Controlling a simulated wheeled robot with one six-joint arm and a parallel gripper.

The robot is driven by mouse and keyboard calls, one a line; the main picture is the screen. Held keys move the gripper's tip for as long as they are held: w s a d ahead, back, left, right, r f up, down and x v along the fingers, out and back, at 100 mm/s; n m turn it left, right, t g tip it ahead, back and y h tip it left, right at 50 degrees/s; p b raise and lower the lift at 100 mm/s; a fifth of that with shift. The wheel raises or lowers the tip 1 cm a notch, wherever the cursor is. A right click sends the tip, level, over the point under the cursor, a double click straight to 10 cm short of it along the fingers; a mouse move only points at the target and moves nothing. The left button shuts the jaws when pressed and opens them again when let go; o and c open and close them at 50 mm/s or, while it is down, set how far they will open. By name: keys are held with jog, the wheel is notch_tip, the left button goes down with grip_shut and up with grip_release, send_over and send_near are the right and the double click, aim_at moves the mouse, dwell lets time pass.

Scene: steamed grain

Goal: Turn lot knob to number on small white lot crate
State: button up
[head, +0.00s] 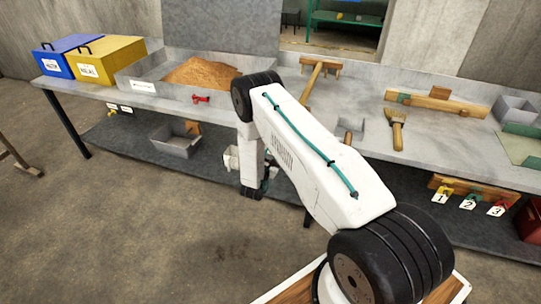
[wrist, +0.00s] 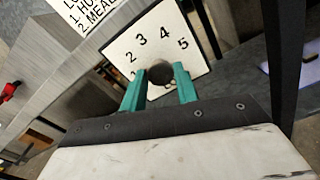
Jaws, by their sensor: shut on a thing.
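The lot knob (wrist: 160,73) is a dark round knob in the middle of a white dial plate (wrist: 150,40) with black numbers, of which 2, 3, 4 and 5 read clearly in the wrist view. My gripper (wrist: 157,80) has its teal fingers on either side of the knob and is shut on it. The fingers cover the lower part of the dial, and I cannot tell which number the knob points to. In the head view my arm hides the dial.
A white card with lot text (wrist: 88,12) is beside the dial. The bench (head: 225,115) carries a grain tray (head: 135,83), a blue box (head: 55,62) and a yellow box (head: 105,68). Numbered tags (head: 468,202) hang at right. The floor at front left is clear.

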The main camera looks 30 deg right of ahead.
jog(key=shift+s+d+f, duration=0.1)
jog(key=shift+s+d, duration=0.05)
jog(key=shift+s, duration=0.05)
dwell(0.4)
jog(key=o, duration=0.9)
jog(key=shift+o, duration=0.2)
jog(key=shift+w, duration=0.1)
jog(key=v, duration=0.8)
